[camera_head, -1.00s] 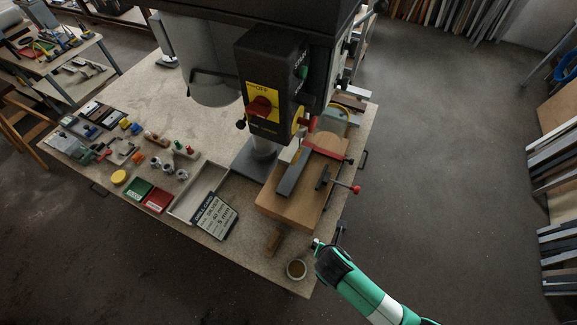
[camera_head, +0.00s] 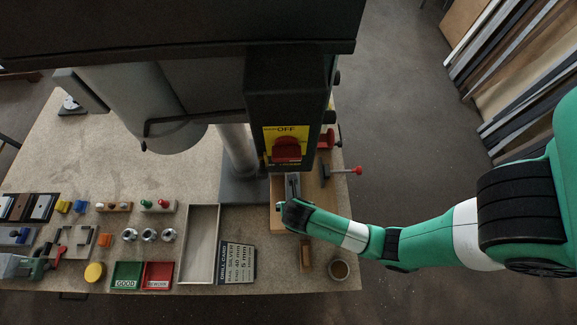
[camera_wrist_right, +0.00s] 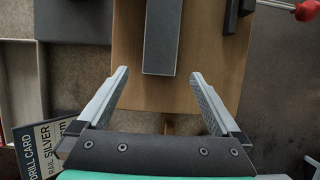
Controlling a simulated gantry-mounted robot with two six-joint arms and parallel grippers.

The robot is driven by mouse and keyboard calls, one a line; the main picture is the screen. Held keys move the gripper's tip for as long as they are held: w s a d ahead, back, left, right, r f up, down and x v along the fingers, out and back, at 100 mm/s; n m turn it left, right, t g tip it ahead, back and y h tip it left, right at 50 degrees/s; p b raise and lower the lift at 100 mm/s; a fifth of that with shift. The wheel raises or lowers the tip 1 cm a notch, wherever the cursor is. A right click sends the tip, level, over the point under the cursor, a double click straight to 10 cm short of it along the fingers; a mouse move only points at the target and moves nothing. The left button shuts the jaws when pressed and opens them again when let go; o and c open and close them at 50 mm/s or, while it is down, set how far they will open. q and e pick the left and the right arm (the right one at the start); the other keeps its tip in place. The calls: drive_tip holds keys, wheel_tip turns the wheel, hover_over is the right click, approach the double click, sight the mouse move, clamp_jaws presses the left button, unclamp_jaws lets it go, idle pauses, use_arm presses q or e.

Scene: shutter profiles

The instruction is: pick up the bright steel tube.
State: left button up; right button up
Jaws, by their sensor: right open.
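A straight grey bar (camera_wrist_right: 162,35) lies flat on a wooden board (camera_wrist_right: 212,50). It also shows in the head view (camera_head: 293,184), partly hidden by my right arm. It looks dull grey; I cannot tell whether it is the bright steel tube. Three small round steel pieces (camera_head: 149,234) stand on the bench at the left. My right gripper (camera_wrist_right: 158,73) is open and empty, its fingertips on either side of the bar's near end in the picture. In the head view my right wrist hides the gripper (camera_head: 290,200). My left gripper is not in view.
A drill press (camera_head: 287,115) with a red switch rises behind the board. A red-knobbed clamp (camera_head: 356,171) sticks out at right. A drill card (camera_head: 237,263) and an empty tray (camera_head: 200,243) lie left of the board. A cup (camera_head: 339,270) stands at the front right.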

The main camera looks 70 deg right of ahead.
drive_tip(key=w+d, duration=0.1)
drive_tip(key=d, duration=0.1)
drive_tip(key=w+d, duration=0.1)
drive_tip(key=d, duration=0.2)
drive_tip(key=w+d, duration=0.1)
drive_tip(key=d, duration=0.2)
drive_tip(key=shift+w, duration=0.25)
drive_tip(key=x, duration=0.2)
drive_tip(key=b+x, duration=0.1)
drive_tip(key=x, duration=0.2)
drive_tip(key=shift+w+d, duration=0.2)
drive_tip(key=shift+d, duration=0.25)
clamp_jaws()
